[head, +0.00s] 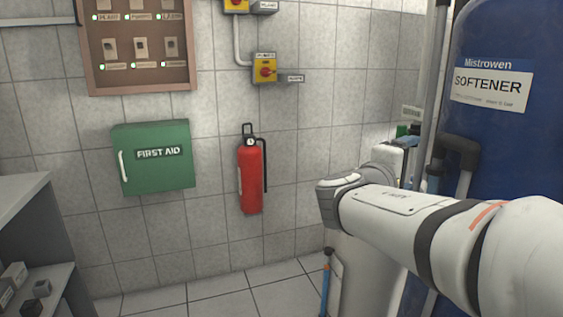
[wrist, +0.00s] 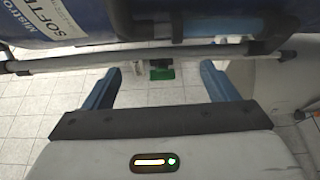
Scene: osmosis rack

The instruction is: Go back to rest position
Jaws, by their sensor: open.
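My gripper (wrist: 160,88) shows in the wrist view with its two blue fingers spread wide apart. Nothing is between the fingers. Past the fingertips is a grey pipe (wrist: 85,62) running across the view, with a small green part (wrist: 161,74) near its middle. In the head view my arm reaches in from the right edge towards the middle, in front of the blue softener tank. My gripper is not visible in the head view.
The blue softener tank (head: 494,125) and pipes stand close at the right. A grey shelf (head: 28,215) stands at left. The floor between is clear.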

